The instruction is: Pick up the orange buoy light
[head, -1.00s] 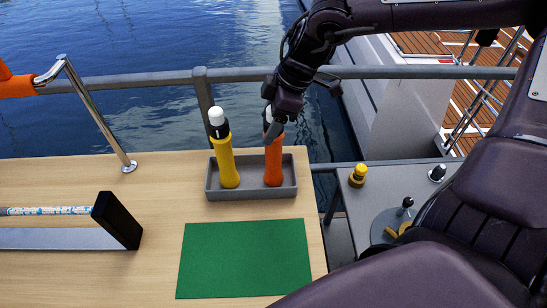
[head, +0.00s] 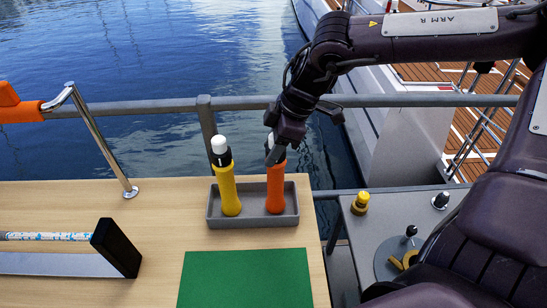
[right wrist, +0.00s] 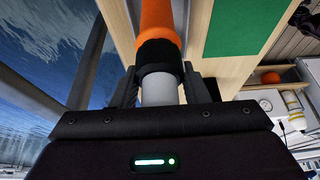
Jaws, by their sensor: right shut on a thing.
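The orange buoy light (head: 276,188) stands upright in the right part of a grey tray (head: 250,222) on the wooden table. My right gripper (head: 276,153) comes down from above and is shut on its upper part. In the right wrist view the orange body (right wrist: 160,22) has a black collar and a pale top, and the fingers of my right gripper (right wrist: 158,85) lie on both sides of the collar. A yellow buoy light (head: 227,190) with a white top stands to its left in the same tray. My left gripper is not in view.
A green mat (head: 245,280) lies in front of the tray. A metal rail (head: 400,101) runs behind the table above the water. A black-ended holder (head: 117,248) with a rod is at left. A side shelf (head: 375,230) carries small fittings.

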